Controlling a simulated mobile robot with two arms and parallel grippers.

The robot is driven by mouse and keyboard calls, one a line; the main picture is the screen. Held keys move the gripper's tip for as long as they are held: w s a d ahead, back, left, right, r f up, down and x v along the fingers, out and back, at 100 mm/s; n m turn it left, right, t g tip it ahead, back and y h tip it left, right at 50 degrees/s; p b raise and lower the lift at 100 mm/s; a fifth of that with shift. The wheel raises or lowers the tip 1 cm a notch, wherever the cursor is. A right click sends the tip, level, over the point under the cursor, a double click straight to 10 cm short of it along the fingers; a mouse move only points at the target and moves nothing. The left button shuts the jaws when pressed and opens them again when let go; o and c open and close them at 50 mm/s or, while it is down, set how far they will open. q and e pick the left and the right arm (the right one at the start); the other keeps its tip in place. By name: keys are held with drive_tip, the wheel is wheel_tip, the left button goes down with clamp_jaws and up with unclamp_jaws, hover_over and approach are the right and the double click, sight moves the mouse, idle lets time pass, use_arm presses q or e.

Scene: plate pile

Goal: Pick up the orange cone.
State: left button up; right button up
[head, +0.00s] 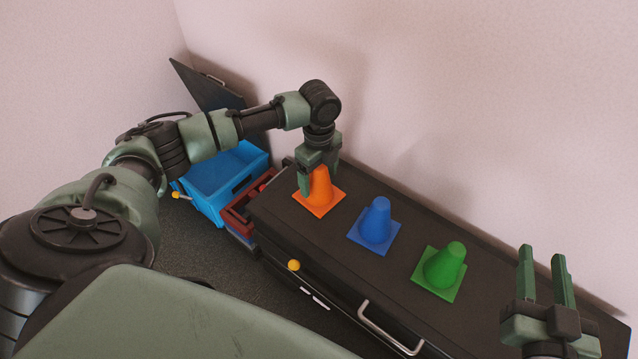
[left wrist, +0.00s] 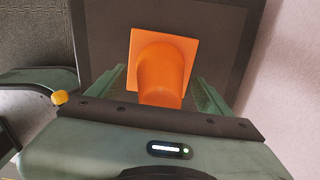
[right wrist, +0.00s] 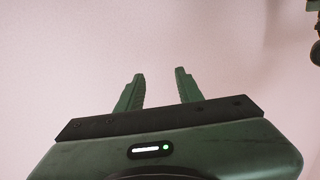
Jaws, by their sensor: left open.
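The orange cone (head: 319,194) stands upright on its square base on the dark cabinet top, at the left end of a row of cones. My left gripper (head: 320,180) is over it, pointing down, with its fingers open on either side of the cone. In the left wrist view the orange cone (left wrist: 162,72) lies between the two open fingers (left wrist: 160,85), with a gap visible near each. Whether a finger touches it cannot be told. My right gripper (head: 545,265) is open and empty at the lower right; in its wrist view (right wrist: 158,88) only wall lies behind it.
A blue cone (head: 376,220) and a green cone (head: 444,266) stand to the right on the cabinet top (head: 290,215). A blue crate (head: 225,175) and a red box (head: 236,217) are to the left. The pink wall runs close behind the cabinet.

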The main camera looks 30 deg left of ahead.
use_arm(q)
clamp_jaws()
drive_tip(key=shift+r, duration=0.15)
